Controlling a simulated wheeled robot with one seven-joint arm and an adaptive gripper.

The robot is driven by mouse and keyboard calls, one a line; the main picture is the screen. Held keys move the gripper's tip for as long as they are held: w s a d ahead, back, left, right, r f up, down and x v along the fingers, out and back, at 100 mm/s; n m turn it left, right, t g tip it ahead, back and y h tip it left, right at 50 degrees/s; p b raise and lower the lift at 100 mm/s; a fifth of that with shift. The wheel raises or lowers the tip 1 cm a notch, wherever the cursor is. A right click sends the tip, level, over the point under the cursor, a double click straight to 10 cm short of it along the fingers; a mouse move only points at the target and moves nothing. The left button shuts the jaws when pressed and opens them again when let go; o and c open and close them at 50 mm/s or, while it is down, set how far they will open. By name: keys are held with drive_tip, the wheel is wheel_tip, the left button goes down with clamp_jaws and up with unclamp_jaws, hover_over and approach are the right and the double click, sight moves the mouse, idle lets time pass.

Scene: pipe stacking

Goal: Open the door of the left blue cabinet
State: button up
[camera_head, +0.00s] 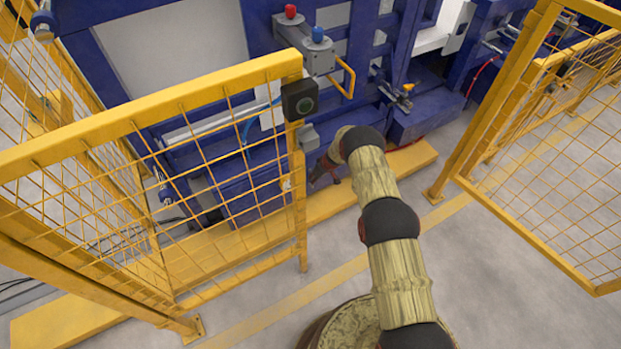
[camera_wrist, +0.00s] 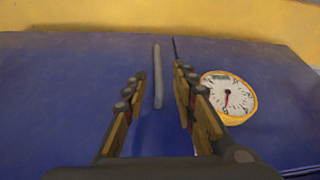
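The left blue cabinet (camera_head: 247,192) stands low behind the yellow mesh fence in the head view, partly covered by the mesh. In the wrist view its blue face (camera_wrist: 70,85) fills most of the picture, with a thin grey upright handle (camera_wrist: 158,75) and a dark seam just right of it. My gripper (camera_wrist: 158,76) is open, and the handle shows between its two fingers. I cannot tell whether either finger touches it. In the head view my gripper (camera_head: 325,170) is small and partly hidden by my arm, at the cabinet's right end.
A round white gauge with a yellow rim (camera_wrist: 228,98) sits right of the right finger. The yellow fence panel (camera_head: 150,120) stands left of my arm, with a black box (camera_head: 299,99) on its post. Another fence panel (camera_head: 545,160) stands right. Grey floor (camera_head: 500,290) is open there.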

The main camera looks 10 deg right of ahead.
drive_tip(key=shift+n, duration=0.4)
drive_tip(key=b+x, duration=0.2)
drive_tip(key=x, duration=0.1)
drive_tip(key=b+x, duration=0.1)
drive_tip(key=x, duration=0.3)
drive_tip(key=shift+w+f+b, duration=0.25)
drive_tip(key=shift+w+b, duration=0.05)
drive_tip(key=shift+b, duration=0.1)
clamp_jaws()
idle(0.4)
